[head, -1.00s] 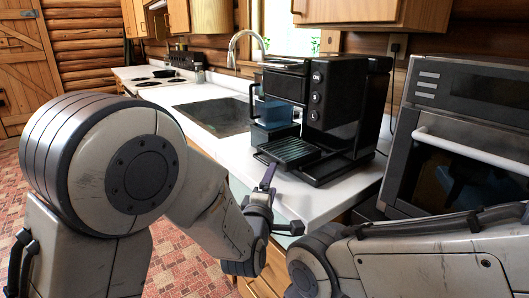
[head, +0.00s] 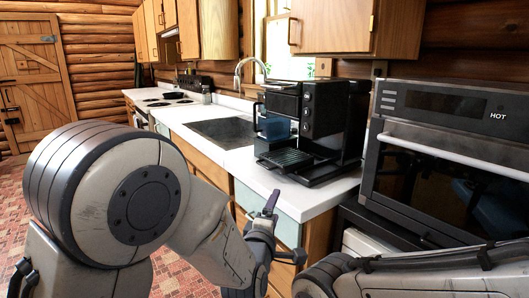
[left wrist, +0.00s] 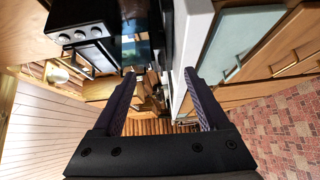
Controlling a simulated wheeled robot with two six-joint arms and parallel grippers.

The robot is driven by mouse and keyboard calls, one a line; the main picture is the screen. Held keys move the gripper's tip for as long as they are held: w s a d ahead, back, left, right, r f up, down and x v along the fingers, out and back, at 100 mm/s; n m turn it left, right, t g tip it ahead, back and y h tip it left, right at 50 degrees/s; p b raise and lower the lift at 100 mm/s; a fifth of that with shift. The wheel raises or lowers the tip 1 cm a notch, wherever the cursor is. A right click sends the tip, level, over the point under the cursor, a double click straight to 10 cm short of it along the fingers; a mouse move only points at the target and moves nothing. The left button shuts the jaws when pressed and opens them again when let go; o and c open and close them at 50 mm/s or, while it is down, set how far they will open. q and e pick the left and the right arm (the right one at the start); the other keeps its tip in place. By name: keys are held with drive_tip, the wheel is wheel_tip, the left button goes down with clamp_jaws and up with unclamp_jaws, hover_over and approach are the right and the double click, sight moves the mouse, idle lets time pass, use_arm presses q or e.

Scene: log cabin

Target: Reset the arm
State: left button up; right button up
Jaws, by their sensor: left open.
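My left gripper (head: 270,203) is in front of the white counter's front edge, below and in front of the black coffee machine (head: 325,130). In the left wrist view the same gripper (left wrist: 160,74) has its two dark fingers spread apart with nothing between them. My left arm comes in from the left, bent at a large round joint. Part of my right arm crosses the lower right corner of the head view, and its gripper is out of view.
The white counter (head: 240,165) holds a sink (head: 222,131) and a stove top farther back. A built-in oven (head: 450,165) stands at the right. Wooden cabinets hang above. Red patterned floor (left wrist: 285,130) lies open in front of the counter.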

use_arm(q)
drive_tip(key=s+a+f+m+g+y, duration=0.2)
drive_tip(key=s+a+f+m+g, duration=0.15)
drive_tip(key=a+f, duration=0.25)
drive_tip(key=s+a+f+m+g+y, duration=0.1)
drive_tip(key=s+a+f+m+g, duration=0.1)
drive_tip(key=a+f+m+g, duration=0.35)
drive_tip(key=s+a+f+m+g+y, duration=0.1)
drive_tip(key=s+a+f+m+g, duration=0.15)
drive_tip(key=s+a, duration=0.35)
drive_tip(key=s+a+f+m+g+y, duration=0.1)
drive_tip(key=s+a+f+m+g, duration=0.15)
drive_tip(key=s, duration=0.55)
drive_tip(key=s+d+r+m+g+h, duration=0.1)
drive_tip(key=s+d+r+m+g, duration=0.2)
drive_tip(key=s+d, duration=0.35)
drive_tip(key=s+d+r+m, duration=0.3)
drive_tip(key=s+d+m, duration=0.2)
drive_tip(key=s+d, duration=0.15)
wheel_tip(320, 180, up, 17)
drive_tip(key=p, duration=1.6)
drive_tip(key=shift+s+p, duration=0.35)
use_arm(e)
wheel_tip(320, 180, up, 16)
drive_tip(key=shift+w+r, duration=0.2)
drive_tip(key=shift+r, duration=0.05)
